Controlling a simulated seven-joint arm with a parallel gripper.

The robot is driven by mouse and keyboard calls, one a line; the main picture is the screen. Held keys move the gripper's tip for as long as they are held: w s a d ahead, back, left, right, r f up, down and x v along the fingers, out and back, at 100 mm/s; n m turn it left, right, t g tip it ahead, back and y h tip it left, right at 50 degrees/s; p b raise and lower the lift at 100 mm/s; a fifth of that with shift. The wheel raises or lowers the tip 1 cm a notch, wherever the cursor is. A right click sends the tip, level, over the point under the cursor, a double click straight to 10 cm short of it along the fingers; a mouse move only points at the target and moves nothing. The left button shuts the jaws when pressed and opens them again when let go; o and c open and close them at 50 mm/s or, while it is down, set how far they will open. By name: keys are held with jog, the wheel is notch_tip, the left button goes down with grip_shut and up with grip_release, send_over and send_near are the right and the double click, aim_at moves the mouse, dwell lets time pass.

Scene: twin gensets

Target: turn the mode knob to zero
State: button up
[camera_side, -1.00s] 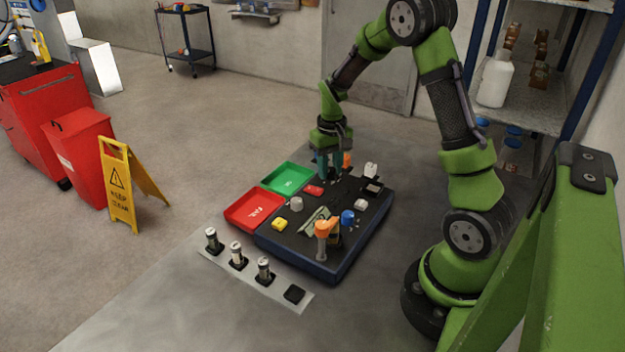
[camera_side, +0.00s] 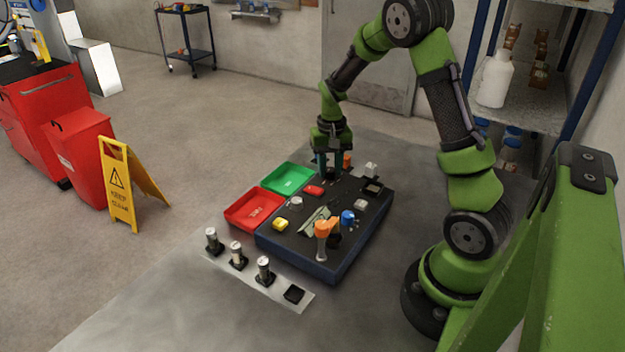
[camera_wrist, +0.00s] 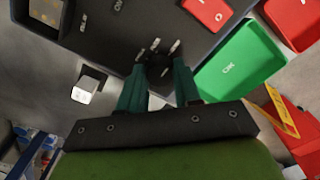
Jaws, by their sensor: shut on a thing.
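The mode knob (camera_wrist: 160,73) is a dark round knob on the dark panel, with several white marks fanned out beyond it in the wrist view. My gripper (camera_wrist: 162,78) has its two teal fingers on either side of the knob and is shut on it. In the side view my gripper (camera_side: 330,170) points down at the far end of the panel box (camera_side: 335,255). The fingers hide most of the knob there, and its pointer cannot be made out.
A green tray (camera_side: 276,187) and a red tray (camera_side: 242,219) lie left of the panel. An orange-topped post (camera_side: 323,230), a blue knob (camera_side: 347,217) and a yellow button (camera_side: 280,224) stand on it. A strip with several small cylinders (camera_side: 238,254) lies in front.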

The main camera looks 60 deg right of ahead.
aim_at(330, 168)
jog(key=o, duration=1)
jog(key=shift+o, duration=0.2)
notch_tip(330, 168, up, 17)
jog(key=s+a+r+n+t+y, duration=0.1)
jog(key=s+a+n+t, duration=0.1)
jog(key=s+a, duration=0.4)
jog(key=s+a+r+n+t+y, duration=0.1)
jog(key=s+a+n+t, duration=0.2)
jog(key=a, duration=1.2)
jog(key=s+t, duration=0.2)
jog(key=s, duration=0.1)
jog(key=shift+s+r, duration=0.2)
jog(key=shift+r, duration=0.1)
